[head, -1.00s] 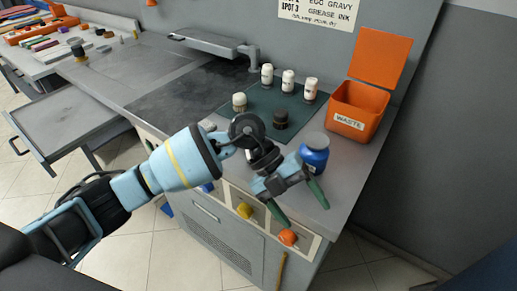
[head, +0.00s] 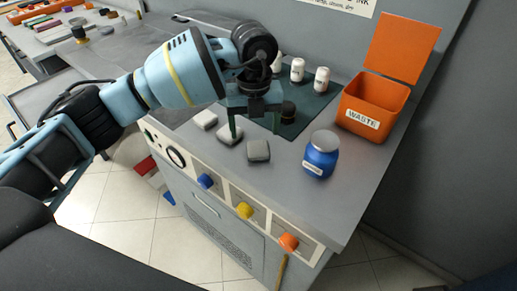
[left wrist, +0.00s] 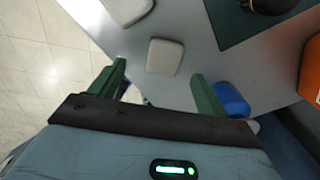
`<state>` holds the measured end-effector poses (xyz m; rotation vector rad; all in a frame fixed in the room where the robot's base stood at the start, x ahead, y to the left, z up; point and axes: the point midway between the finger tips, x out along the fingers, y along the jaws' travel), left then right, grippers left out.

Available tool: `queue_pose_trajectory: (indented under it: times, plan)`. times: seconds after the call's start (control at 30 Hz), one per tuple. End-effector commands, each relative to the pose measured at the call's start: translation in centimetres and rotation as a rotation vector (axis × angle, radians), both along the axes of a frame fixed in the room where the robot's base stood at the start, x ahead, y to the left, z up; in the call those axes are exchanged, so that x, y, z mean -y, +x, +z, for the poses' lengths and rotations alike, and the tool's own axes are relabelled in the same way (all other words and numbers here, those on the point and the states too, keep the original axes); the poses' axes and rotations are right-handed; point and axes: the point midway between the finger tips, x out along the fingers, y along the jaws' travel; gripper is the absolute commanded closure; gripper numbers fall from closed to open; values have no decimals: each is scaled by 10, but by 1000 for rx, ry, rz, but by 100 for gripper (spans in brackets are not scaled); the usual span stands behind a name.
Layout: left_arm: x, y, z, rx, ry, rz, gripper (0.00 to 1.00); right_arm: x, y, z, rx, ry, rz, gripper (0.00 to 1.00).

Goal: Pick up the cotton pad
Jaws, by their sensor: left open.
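Three small pads lie in a row on the grey counter: a white one (head: 205,119), a light grey one (head: 230,134) and a darker grey one (head: 258,151). I cannot tell for certain which is the cotton pad. My left gripper (head: 255,134) is open and empty, pointing down over the two nearer pads. One green finger overlaps the light grey pad in the head view. In the left wrist view, a pale pad (left wrist: 164,57) lies just beyond and between the open fingers, and another (left wrist: 128,8) is cut by the top edge. My right gripper is not in view.
A blue jar (head: 321,155) stands right of the pads. White-capped bottles (head: 321,80) and a dark jar (head: 288,112) stand on the dark green mat (head: 318,106) behind. An orange waste bin (head: 375,105) is at the right. The counter front carries coloured knobs (head: 244,210).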

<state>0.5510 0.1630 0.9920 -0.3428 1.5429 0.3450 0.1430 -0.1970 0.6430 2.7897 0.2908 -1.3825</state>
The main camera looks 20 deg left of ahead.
Motion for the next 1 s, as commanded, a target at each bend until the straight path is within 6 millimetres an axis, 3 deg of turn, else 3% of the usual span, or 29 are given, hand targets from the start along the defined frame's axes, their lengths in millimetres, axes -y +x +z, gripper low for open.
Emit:
queue_pose_trajectory:
  times: [0.27,0.63,0.87,1.0]
  plan:
    - [1,0,-9,0,0,-1,24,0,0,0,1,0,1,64]
    - [9,-1,-54,-1,0,-1,24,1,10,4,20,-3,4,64]
    - [9,-1,-57,1,0,-2,24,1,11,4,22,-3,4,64]
    - [9,-1,-57,0,-1,-1,38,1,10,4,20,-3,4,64]
